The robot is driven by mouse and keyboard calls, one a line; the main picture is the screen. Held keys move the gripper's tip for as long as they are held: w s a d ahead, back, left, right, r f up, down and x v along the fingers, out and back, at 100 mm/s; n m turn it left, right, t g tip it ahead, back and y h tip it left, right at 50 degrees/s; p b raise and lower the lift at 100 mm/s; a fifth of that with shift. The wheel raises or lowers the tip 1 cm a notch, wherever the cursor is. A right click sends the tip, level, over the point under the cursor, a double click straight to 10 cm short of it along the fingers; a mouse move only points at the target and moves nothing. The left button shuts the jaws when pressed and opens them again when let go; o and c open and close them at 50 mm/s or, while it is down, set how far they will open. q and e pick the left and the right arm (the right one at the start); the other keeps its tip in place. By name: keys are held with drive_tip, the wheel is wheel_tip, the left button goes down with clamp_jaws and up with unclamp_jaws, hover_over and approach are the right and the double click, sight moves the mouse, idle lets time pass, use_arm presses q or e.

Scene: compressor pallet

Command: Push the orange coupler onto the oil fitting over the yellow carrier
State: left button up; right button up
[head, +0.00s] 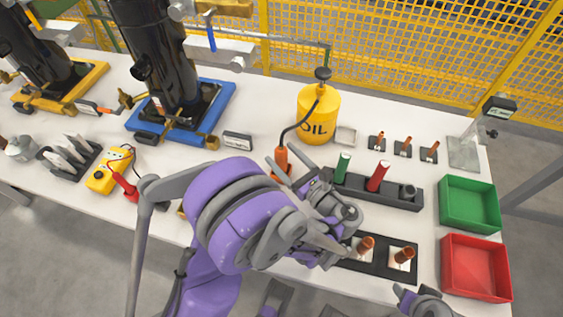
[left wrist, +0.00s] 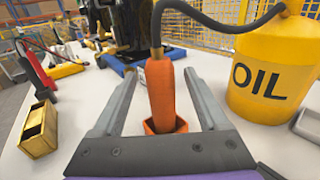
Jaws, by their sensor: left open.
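The orange coupler (head: 282,158) stands upright left of the yellow oil can, with a dark hose from its top to the can. In the left wrist view the coupler (left wrist: 162,90) is between the two fingers of my open left gripper (left wrist: 160,76), its foot in an orange holder (left wrist: 165,126). I see a gap on both sides. In the head view my left gripper (head: 308,186) is partly hidden by its own wrist. The yellow carrier (head: 85,83) is at the far left under a black compressor. A small brass part (head: 6,76) shows there; I cannot tell whether it is the oil fitting. My right gripper (head: 425,302) barely shows at the bottom.
The oil can (head: 318,116) stands right of the coupler. A blue carrier (head: 205,110) with another compressor stands between coupler and yellow carrier. A yellow meter (head: 108,170) and grey rack are front left. Green (head: 468,204) and red (head: 475,268) bins are at the right.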

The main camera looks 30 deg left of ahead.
use_arm(q)
drive_tip(key=x, duration=0.4)
drive_tip(key=shift+w+a, duration=0.15)
drive_tip(key=shift+a, duration=0.15)
clamp_jaws()
